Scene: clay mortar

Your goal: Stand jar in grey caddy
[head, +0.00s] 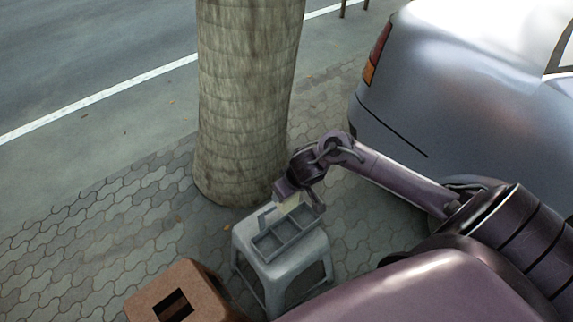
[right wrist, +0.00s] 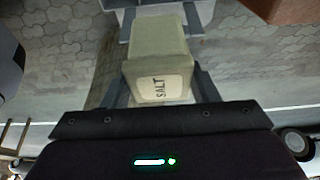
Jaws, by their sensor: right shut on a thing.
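The jar (right wrist: 158,52) is a pale olive-cream, square-sided container with a SALT label facing my right wrist camera. My right gripper (head: 299,207) is shut on it, one finger on each side. In the head view the jar (head: 290,204) shows as a small pale patch under the gripper, partly covered by it. The grey caddy (head: 262,257) is an open tray with compartments and a raised handle panel at its back left. It sits on a grey stool. The jar is over the caddy's far side; I cannot tell whether they touch. My left gripper is out of view.
The grey stool (head: 249,262) stands on patterned paving. A thick tree trunk (head: 245,100) rises just behind it. A brown box with a dark slot (head: 200,290) is at the front left. A silver car (head: 460,110) is at the right.

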